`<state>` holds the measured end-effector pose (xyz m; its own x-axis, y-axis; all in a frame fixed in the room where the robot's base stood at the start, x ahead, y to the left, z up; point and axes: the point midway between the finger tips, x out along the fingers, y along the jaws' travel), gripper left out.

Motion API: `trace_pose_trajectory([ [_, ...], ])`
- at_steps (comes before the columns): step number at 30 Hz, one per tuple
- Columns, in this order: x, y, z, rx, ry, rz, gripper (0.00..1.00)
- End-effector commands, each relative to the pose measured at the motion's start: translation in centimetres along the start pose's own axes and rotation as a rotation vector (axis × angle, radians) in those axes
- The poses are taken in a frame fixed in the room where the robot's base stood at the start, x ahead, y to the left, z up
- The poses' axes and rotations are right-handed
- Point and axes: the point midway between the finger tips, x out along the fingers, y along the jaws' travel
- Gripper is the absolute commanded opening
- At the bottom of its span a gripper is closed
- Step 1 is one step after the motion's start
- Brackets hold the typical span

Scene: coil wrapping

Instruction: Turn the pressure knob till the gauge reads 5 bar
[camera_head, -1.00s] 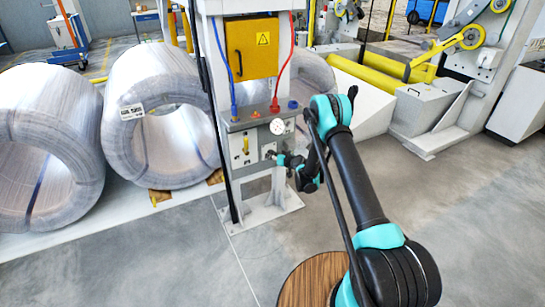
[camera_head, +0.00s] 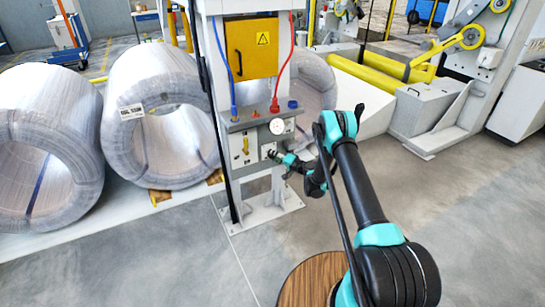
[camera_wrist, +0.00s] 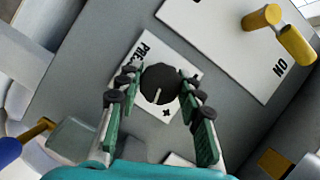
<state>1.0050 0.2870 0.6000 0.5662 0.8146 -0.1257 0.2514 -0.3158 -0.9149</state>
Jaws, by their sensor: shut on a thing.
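The pressure knob (camera_wrist: 160,84) is round and black with a white pointer line, on a white plate (camera_wrist: 138,60) with partly hidden lettering and a plus mark. My gripper (camera_wrist: 160,92) is shut on the knob, with one green-padded finger on each side. In the head view my gripper (camera_head: 277,156) is at the lower front of the grey panel, and the knob is too small to make out there. The round white gauge (camera_head: 277,126) is just above it, and its needle and reading are too small to tell.
A yellow valve handle (camera_head: 246,145) is left of the knob; its plate in the wrist view reads ON. A blue hose (camera_head: 229,75) and a red hose (camera_head: 286,65) run above the panel. Large wire coils (camera_head: 155,115) stand to the left. The floor at right is clear.

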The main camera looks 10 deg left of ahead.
Motion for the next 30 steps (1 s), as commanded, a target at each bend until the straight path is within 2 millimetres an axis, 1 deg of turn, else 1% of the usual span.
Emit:
trace_pose_trajectory([
  [6, -0.03, 0.04, 0.08, 0.1, 0.002, -0.041, 0.08],
  [12, -0.05, -0.01, 0.07, 0.147, 0.003, -0.06, 0.08],
  [27, -0.04, -0.03, 0.05, 0.161, 0.005, -0.065, 0.08],
  [28, -0.04, -0.03, 0.05, 0.161, 0.005, -0.065, 0.4],
  [30, -0.04, -0.03, 0.05, 0.161, 0.005, -0.065, 0.49],
])
